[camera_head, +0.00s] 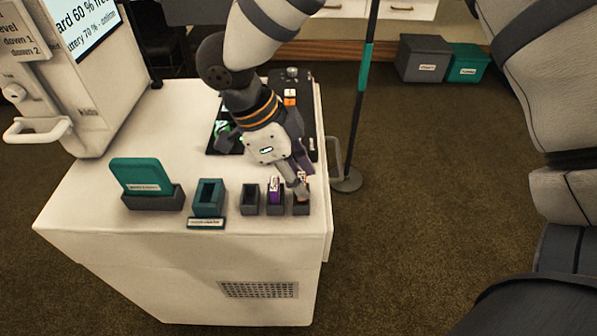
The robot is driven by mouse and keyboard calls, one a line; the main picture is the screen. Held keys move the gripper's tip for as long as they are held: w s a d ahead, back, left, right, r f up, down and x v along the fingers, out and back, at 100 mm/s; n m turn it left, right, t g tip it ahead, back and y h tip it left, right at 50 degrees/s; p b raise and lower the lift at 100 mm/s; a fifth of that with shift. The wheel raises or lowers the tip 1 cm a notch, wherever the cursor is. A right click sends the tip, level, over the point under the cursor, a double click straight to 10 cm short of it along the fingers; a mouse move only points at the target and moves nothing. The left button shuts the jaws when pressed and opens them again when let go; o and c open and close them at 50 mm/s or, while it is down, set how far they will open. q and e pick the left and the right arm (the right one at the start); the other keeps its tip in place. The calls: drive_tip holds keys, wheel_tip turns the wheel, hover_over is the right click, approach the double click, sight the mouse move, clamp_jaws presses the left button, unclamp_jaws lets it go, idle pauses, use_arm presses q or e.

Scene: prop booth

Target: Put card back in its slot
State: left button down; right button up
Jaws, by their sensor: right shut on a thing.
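My right gripper (300,188) reaches down over the front right of the white counter. Its fingers are shut on a small card (302,177), mostly hidden by the fingers, with a pale and reddish patch showing. The fingertips are just above or at the mouth of the rightmost small dark holder (301,208); I cannot tell whether the card is inside it. The left small holder (249,204) looks empty. My left gripper is not in view.
On the white counter (90,205), a teal panel (140,172) stands in a dark base, beside an open teal box (208,208). A black tray (305,105) lies behind my gripper. A white machine (92,100) stands at left. A pole (358,110) rises beyond the counter's right edge.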

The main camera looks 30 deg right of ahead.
drive_tip(key=shift+f, duration=0.5)
drive_tip(key=o, duration=1.1)
drive_tip(key=shift+o, duration=0.2)
wheel_tip(320, 180, up, 2)
drive_tip(key=shift+r+p, duration=0.25)
drive_tip(key=shift+p, duration=0.15)
wheel_tip(320, 180, up, 2)
drive_tip(key=shift+r, duration=1.25)
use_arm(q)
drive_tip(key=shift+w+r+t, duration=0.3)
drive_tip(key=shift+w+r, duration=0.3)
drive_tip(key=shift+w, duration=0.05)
